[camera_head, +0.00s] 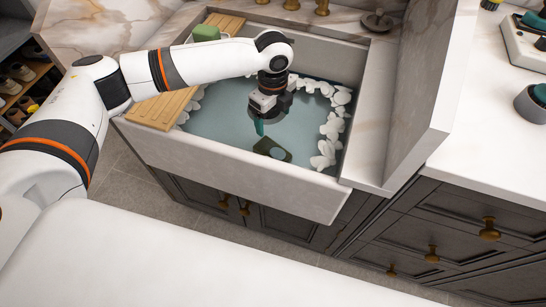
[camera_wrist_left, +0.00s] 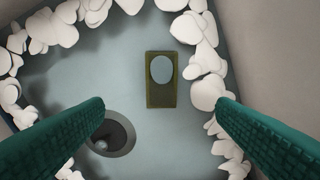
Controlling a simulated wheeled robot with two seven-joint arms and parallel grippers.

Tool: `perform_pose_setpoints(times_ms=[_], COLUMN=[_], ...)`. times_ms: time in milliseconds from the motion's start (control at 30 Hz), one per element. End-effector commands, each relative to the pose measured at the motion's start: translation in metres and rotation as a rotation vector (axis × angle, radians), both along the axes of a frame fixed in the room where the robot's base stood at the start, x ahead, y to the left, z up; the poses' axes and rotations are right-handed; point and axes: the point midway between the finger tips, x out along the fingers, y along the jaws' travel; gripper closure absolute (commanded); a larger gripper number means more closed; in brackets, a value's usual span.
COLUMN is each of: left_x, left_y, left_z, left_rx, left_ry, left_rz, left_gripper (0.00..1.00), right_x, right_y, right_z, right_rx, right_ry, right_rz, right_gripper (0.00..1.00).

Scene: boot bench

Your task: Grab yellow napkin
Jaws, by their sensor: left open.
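No plainly yellow napkin shows. A flat, dark olive rectangle with a pale oval on it (camera_wrist_left: 161,97) lies on the bottom of the sink; I cannot tell whether it is the napkin. In the head view it shows as a dark patch (camera_head: 284,156) near the sink's front wall. My left gripper (camera_head: 260,127) points down into the sink, just behind that patch in the head view. In the left wrist view its teal fingers (camera_wrist_left: 160,102) are wide apart, with the rectangle beyond the gap and nothing between them. My right gripper is not in view.
The sink (camera_head: 225,165) has high walls. White foam-like lumps (camera_head: 330,135) line its inner edges, and a round drain (camera_wrist_left: 108,136) is in its floor. A wooden board (camera_head: 160,110) lies across the left rim, with a green block (camera_head: 206,32) near its back. Brass taps (camera_head: 291,5) stand behind.

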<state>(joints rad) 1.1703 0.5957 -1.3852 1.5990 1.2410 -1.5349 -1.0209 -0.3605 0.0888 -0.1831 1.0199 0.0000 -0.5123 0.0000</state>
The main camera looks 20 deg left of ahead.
Motion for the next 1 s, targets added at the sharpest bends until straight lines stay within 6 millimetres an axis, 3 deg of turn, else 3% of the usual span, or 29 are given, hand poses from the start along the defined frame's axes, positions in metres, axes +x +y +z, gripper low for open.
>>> perform_pose_setpoints(times_ms=[33, 267, 500, 767, 1000], left_x=[0.000, 0.000, -0.001, 0.000, -0.004], left_y=[0.000, 0.000, 0.000, 0.000, 0.000], left_z=[-0.013, -0.035, -0.074, -0.097, -0.132], left_rx=[0.000, 0.000, 0.001, 0.000, 0.002], left_ry=[0.000, 0.001, 0.002, 0.000, 0.001], left_rz=[0.000, 0.000, 0.001, 0.000, 0.000], left_gripper=[0.20, 0.20, 0.20, 0.20, 0.20], right_x=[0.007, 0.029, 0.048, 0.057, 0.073], right_y=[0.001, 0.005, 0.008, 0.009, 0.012], right_z=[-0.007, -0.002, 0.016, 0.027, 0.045], right_rx=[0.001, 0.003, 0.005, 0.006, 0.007], right_ry=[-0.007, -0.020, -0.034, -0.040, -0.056], right_rz=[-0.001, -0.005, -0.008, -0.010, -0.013], right_gripper=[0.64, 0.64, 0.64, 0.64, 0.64])
